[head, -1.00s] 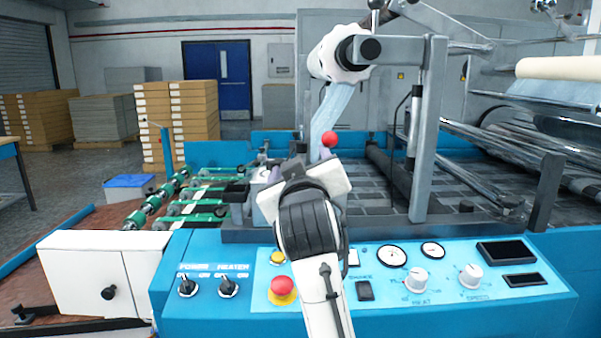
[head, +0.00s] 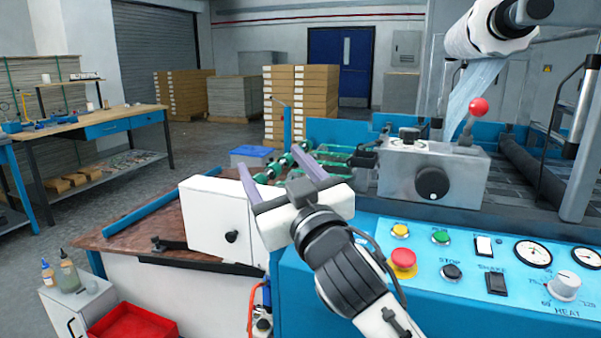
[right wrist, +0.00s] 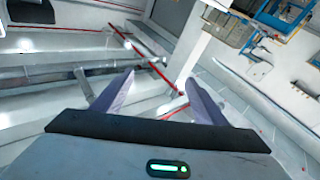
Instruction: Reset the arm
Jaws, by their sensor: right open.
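My right gripper (head: 272,162) is open and empty in the head view. Its two pale purple fingers point up and away, apart from each other. My left gripper is out of view.
The blue control panel (head: 380,285) with buttons and dials is right of my arm. A grey box with a black knob (head: 432,182) and a red-tipped lever (head: 479,106) stand behind it. A workbench (head: 90,130) is at the left, a red tray (head: 128,322) below.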

